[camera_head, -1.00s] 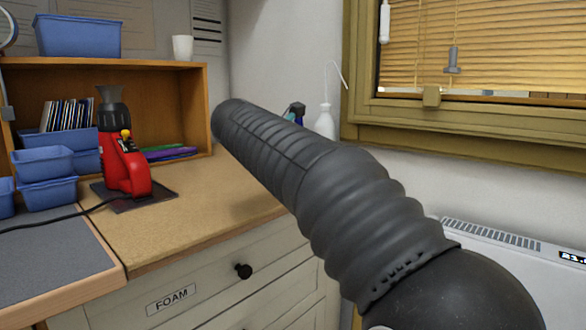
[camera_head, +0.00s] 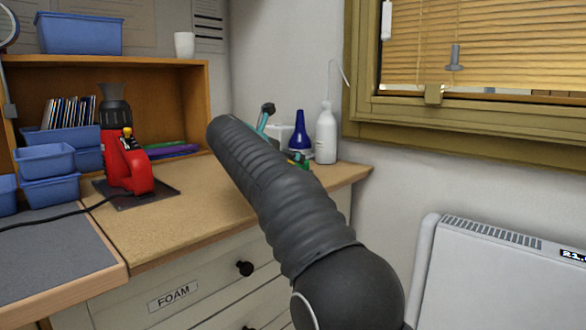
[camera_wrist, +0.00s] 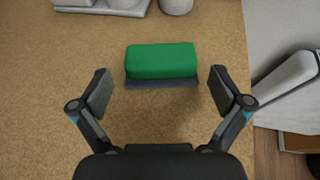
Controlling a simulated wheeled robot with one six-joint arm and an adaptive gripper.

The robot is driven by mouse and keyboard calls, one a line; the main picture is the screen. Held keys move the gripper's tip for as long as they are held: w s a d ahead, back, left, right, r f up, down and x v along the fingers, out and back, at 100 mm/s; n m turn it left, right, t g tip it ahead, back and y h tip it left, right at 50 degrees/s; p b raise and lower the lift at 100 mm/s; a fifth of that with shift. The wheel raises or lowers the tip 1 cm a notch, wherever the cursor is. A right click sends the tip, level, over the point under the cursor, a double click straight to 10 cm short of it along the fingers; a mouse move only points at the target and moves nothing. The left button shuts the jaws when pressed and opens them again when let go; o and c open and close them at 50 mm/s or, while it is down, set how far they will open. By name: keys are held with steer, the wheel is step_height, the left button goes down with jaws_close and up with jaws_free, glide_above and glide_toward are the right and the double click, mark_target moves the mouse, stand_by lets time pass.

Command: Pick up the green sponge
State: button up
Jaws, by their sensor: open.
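The green sponge (camera_wrist: 161,60) lies on the tan worktop in the upper middle of the wrist view. It has a dark grey layer along its near side. My gripper (camera_wrist: 158,88) is open and empty, with one finger to the left and one to the right of the sponge's near edge. The fingers do not touch it, and their height above the worktop is hard to tell. In the head view my dark arm reaches over the worktop (camera_head: 165,225) and hides most of the sponge's area.
A white bottle (camera_head: 326,135) and a blue bottle (camera_head: 300,132) stand at the worktop's back right. A red tool (camera_head: 127,165) and blue bins (camera_head: 45,160) are at left. In the wrist view, the worktop's right edge lies beside the right finger, with a white heater (camera_wrist: 290,85) beyond.

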steer(key=shift+x, duration=2.65)
steer(key=shift+s+f, duration=0.1)
steer(key=shift+f, duration=0.05)
steer(key=c, duration=0.7)
